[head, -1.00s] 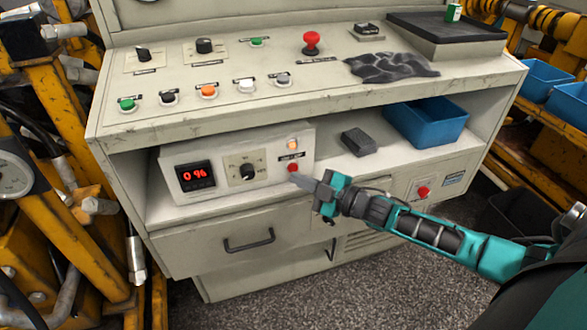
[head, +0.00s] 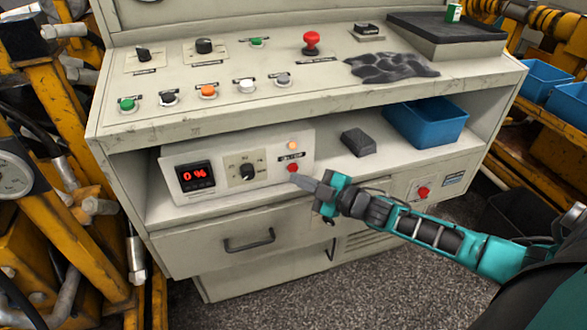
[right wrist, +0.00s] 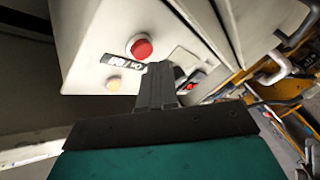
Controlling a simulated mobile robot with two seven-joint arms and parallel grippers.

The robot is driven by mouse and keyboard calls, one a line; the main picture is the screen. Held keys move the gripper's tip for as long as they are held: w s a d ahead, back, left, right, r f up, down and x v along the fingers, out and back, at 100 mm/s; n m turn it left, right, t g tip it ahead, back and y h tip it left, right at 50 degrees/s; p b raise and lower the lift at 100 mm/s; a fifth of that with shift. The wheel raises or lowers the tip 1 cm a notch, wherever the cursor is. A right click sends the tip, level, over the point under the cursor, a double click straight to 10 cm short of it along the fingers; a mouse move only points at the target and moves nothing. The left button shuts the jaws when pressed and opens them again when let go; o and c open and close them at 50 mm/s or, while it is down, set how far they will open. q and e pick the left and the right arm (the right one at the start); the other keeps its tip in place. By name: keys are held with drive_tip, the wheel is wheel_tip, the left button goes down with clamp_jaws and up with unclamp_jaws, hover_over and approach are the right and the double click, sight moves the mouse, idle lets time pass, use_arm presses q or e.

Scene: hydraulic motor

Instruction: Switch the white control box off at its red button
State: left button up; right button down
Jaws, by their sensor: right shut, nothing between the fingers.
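The white control box (head: 220,163) sits on the open shelf of the grey console. Its front has a red-digit display (head: 195,176), a black knob (head: 248,171), a small orange lamp (head: 292,145) and the red button (head: 292,168). The display reads about 0 %. My right gripper (head: 297,179) is shut and empty, its tip just below and right of the red button. In the right wrist view the red button (right wrist: 140,47) shows whole, just beyond and left of the shut fingers (right wrist: 157,72). I cannot tell whether the tip touches it. My left gripper is not in view.
The console top (head: 130,135) above the box carries several buttons and a red mushroom button (head: 311,43). A dark block (head: 358,142) and a blue bin (head: 427,122) stand right of the box on the shelf. A drawer handle (head: 249,241) sticks out below.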

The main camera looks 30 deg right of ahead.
drive_tip(key=shift+w, duration=0.1)
idle(0.4)
drive_tip(key=shift+w+d, duration=0.1)
drive_tip(key=shift+w, duration=0.25)
drive_tip(key=shift+w+d, duration=0.1)
drive_tip(key=shift+w, duration=0.25)
idle(0.6)
drive_tip(key=shift+s+a+p, duration=0.2)
drive_tip(key=shift+s+p, duration=0.15)
drive_tip(key=shift+s, duration=0.45)
drive_tip(key=s+p, duration=0.1)
drive_tip(key=s, duration=0.1)
drive_tip(key=s+a+p, duration=0.1)
drive_tip(key=s+p, duration=0.1)
drive_tip(key=s, duration=0.1)
drive_tip(key=shift+a, duration=0.1)
